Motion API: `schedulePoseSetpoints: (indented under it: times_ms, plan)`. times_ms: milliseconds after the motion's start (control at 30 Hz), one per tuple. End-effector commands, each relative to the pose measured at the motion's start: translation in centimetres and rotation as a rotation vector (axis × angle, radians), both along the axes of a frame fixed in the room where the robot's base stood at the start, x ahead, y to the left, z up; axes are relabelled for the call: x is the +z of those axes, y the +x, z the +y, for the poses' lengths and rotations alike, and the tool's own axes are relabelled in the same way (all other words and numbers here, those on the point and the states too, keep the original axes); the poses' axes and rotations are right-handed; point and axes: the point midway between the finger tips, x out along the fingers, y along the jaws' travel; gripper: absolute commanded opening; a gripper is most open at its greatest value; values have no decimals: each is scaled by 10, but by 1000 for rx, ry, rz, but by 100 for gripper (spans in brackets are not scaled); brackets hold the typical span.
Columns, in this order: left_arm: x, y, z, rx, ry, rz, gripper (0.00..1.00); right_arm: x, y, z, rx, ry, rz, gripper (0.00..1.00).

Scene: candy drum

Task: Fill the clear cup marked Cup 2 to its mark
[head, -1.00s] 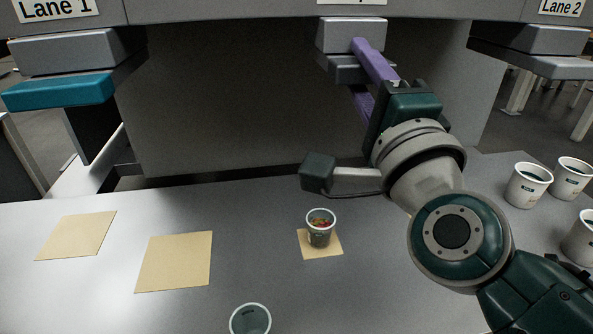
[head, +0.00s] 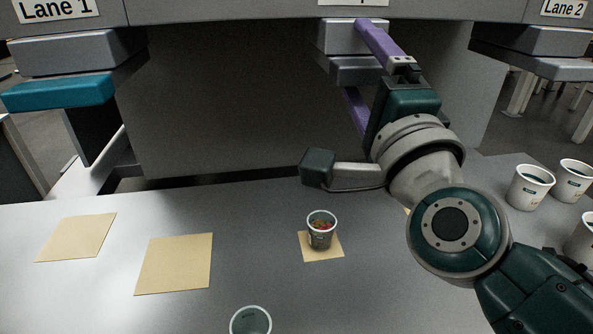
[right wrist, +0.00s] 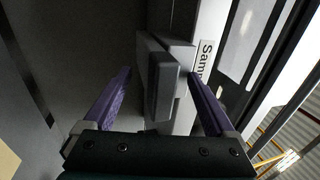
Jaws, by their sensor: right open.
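A small clear cup (head: 320,236) with colourful candy in it stands upright on a small tan mat (head: 308,254). Another clear cup (head: 250,321) shows partly at the bottom edge and looks empty. I cannot read which one is marked Cup 2, nor see a fill mark. My right gripper (head: 355,57) is open, its purple fingers spread around the grey middle block (head: 340,36) under the panel. In the right wrist view the gripper (right wrist: 160,77) is empty and the block (right wrist: 165,85) lies between its fingers. My left gripper is not in view.
Two larger tan mats, one (head: 75,238) at far left and one (head: 174,264) beside it, lie bare. Several white cups (head: 530,187) stand at the right. A teal bar (head: 58,93) is under Lane 1; a grey block (head: 530,66) is under Lane 2.

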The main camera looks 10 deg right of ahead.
Motion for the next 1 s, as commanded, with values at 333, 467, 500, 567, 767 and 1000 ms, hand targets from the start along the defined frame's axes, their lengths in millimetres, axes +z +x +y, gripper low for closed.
schedulePoseSetpoints:
  times_ms: [333,467,500,567,767,1000]
  plan:
    - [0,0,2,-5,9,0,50,-1,0,0,2,-2,3,90]
    - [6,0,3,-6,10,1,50,-1,-9,0,2,-3,7,90]
    - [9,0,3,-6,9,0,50,0,-14,0,2,-4,6,90]
    - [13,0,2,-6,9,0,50,0,-22,0,2,-5,7,90]
    - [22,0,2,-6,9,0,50,-1,-49,-1,2,-3,8,90]
    - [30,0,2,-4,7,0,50,-1,-80,-2,1,-4,7,90]
